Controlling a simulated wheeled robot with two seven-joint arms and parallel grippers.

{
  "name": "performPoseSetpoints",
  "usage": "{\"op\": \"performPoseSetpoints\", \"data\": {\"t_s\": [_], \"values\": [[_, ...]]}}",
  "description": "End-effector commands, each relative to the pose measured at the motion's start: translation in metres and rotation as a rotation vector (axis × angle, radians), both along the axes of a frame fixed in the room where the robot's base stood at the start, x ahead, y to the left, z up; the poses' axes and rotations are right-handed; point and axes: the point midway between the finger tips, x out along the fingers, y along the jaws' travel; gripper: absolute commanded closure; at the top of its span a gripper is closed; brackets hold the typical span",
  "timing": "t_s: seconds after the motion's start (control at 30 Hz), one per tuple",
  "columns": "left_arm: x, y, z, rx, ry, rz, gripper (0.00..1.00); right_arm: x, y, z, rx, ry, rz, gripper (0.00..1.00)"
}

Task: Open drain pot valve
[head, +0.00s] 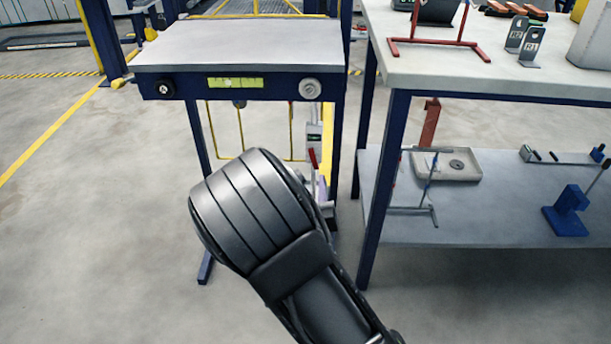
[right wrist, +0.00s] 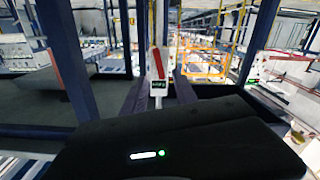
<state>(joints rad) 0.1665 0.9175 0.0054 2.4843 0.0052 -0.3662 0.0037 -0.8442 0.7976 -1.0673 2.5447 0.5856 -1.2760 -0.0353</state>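The red valve handle (head: 313,158) is small in the head view, below the right end of the metal table. It sits by a pale box-like body (head: 314,138). In the right wrist view the red handle (right wrist: 162,65) stands tilted above a pale block with a dark panel (right wrist: 158,88), near the picture's middle. My right gripper (right wrist: 160,97) has two dark fingers apart, one on each side of that block's line of sight. I cannot tell if they touch it. In the head view my right arm hides most of this gripper. My left gripper is not in view.
A dark-legged metal table (head: 235,45) with a level gauge and knobs on its front stands ahead. A workbench (head: 500,70) with a lower shelf (head: 480,225) is to the right, its blue leg near my arm. Open floor (head: 90,230) lies to the left.

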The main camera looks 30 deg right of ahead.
Motion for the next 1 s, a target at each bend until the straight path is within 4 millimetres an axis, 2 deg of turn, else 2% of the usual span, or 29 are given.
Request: {"op": "performPoseSetpoints", "data": {"t_s": [0.13,0.47,1.0], "values": [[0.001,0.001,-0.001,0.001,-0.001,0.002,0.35,0.000,-0.001,0.006,-0.011,-0.018,-0.004,0.65],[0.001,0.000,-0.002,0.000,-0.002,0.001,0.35,0.003,-0.004,0.004,-0.009,-0.015,-0.005,0.65],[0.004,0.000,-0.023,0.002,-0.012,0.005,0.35,0.058,-0.045,0.003,-0.009,-0.014,-0.003,0.65]]}}
